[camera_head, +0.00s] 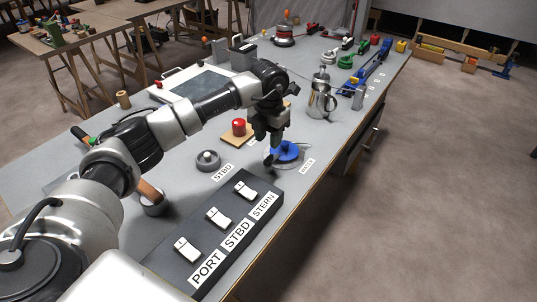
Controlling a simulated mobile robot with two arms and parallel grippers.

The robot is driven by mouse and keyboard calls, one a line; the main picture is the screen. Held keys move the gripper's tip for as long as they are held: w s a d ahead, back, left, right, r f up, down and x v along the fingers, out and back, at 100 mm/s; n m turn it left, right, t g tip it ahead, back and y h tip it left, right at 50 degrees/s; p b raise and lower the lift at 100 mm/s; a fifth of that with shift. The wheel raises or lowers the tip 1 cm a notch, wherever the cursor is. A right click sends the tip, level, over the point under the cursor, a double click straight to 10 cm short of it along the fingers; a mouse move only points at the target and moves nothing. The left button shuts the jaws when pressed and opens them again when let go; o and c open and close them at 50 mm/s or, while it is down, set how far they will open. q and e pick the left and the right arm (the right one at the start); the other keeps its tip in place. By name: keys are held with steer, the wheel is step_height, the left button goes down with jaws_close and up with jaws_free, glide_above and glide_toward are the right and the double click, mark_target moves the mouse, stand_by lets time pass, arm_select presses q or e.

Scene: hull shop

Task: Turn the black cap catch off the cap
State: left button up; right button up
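A blue round cap (288,149) sits on a pale round plate on the grey bench, right of the middle of the head view. My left gripper (270,150) points down at the cap's left side, with its dark fingers close against it. I cannot tell whether the fingers touch the cap or hold anything. No black catch can be picked out; the dark fingers may cover it. My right gripper is not in view.
A switch box (213,235) with PORT, STBD and STERN labels stands in front. A grey round fitting (208,160) is to the left, a red button (239,127) behind. A metal pot (321,98) stands behind right. The bench edge is close on the right.

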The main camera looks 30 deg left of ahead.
mark_target(269, 157)
arm_select(q)
step_height(269, 157, down, 7)
stand_by(0.3)
jaws_close()
